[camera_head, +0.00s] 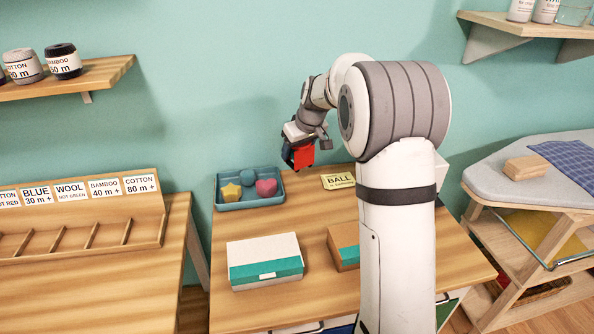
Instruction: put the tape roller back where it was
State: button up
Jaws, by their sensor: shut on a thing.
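My gripper (297,157) is at the upper middle, over the back of the wooden table, behind and to the right of the blue tray. It is shut on a red, block-like thing (304,156), held above the table top. This may be the tape roller, but it is small and partly covered by the gripper, so its shape is unclear. No other tape roller shows. My arm hides part of the table's right side.
The blue tray (221,205) holds a yellow star, a blue piece and a pink heart. A yellow BALL card (338,181), a white-and-teal box (265,260) and a brown-and-teal box (344,247) are on the table. An ironing board (500,175) stands right; a sorting rack (80,222) left.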

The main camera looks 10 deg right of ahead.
aim_at(298, 167)
jog(key=shift+f+b, duration=0.3)
jog(key=shift+f, duration=2.85)
jog(key=shift+f, duration=0.15)
jog(key=o, duration=0.8)
